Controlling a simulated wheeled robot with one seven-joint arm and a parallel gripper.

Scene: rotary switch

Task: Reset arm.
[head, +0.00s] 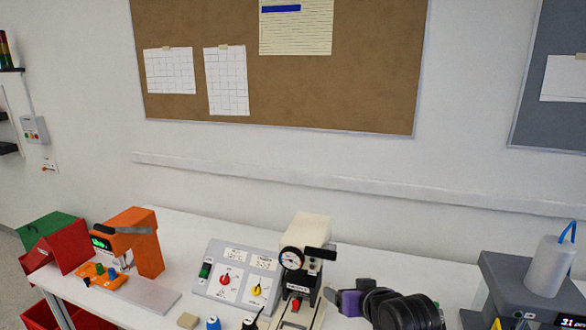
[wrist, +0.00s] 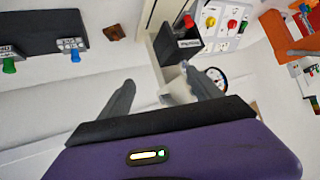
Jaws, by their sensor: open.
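My gripper (head: 336,297) is in the head view at the lower middle, with its purple body and dark arm to the right. In the wrist view, my gripper (wrist: 160,88) has its two grey fingers spread apart with nothing held between them. A sloped grey switch panel (head: 212,289) stands left of my gripper, apart from it. It bears a red knob (head: 225,280) and a yellow knob (head: 257,290). The red knob (wrist: 210,22) and yellow knob (wrist: 232,24) also show at the top of the wrist view.
A cream gauge press (head: 312,230) stands between the panel and my gripper, very close to the gripper. An orange machine (head: 147,255) and a red-green bin (head: 66,252) are at left. A grey device with a white cylinder (head: 548,268) is at right. The wall behind is flat.

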